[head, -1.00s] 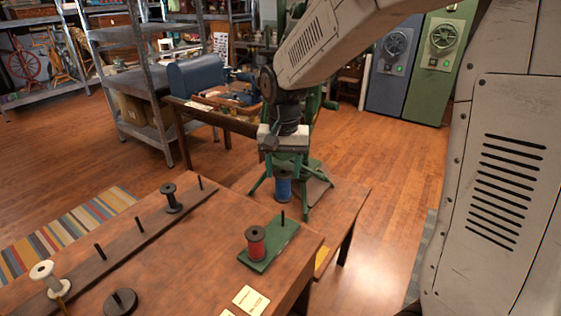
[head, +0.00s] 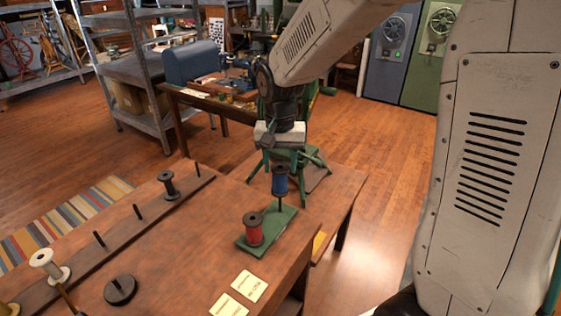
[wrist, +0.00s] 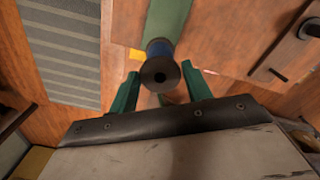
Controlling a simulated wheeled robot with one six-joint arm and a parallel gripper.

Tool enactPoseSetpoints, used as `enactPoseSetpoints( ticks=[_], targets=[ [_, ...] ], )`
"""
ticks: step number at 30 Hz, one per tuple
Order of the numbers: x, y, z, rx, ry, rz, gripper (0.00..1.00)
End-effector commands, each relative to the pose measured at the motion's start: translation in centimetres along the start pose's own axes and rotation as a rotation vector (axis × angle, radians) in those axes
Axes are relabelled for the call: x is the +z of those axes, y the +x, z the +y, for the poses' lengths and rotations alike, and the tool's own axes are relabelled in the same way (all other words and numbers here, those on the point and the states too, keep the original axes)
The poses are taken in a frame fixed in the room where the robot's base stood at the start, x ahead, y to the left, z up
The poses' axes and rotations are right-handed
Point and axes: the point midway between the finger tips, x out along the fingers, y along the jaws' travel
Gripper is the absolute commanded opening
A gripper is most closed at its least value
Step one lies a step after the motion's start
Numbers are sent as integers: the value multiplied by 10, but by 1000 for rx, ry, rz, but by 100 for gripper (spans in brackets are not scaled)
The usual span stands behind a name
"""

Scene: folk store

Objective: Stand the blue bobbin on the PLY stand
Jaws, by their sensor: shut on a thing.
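My gripper (head: 281,165) is shut on the blue bobbin (head: 280,182), which hangs upright below it. The green stand (head: 268,238) lies on the front table, with a red bobbin (head: 253,229) standing at its near end. A dark bare peg (head: 280,207) rises from its far end. In the head view the blue bobbin's lower flange appears right at the peg's top; I cannot tell whether the peg has entered it. In the wrist view the blue bobbin's dark flange (wrist: 159,75) sits between the green fingers, with a green strip (wrist: 168,15) beyond.
A long dark rack (head: 125,231) with several pegs carries a black bobbin (head: 169,186) and a white bobbin (head: 48,266). A round dark piece (head: 120,290) and pale cards (head: 248,285) lie nearby. A green-legged device (head: 310,160) stands behind the stand.

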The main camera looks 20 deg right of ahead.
Motion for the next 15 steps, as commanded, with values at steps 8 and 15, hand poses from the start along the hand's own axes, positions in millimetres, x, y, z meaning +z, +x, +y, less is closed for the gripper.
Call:
enactPoseSetpoints(
  ticks=[8,15],
  targets=[
    [-1,0,0,0,0,0,38],
    [-1,5,0,0,0,-1,38]
  ],
)
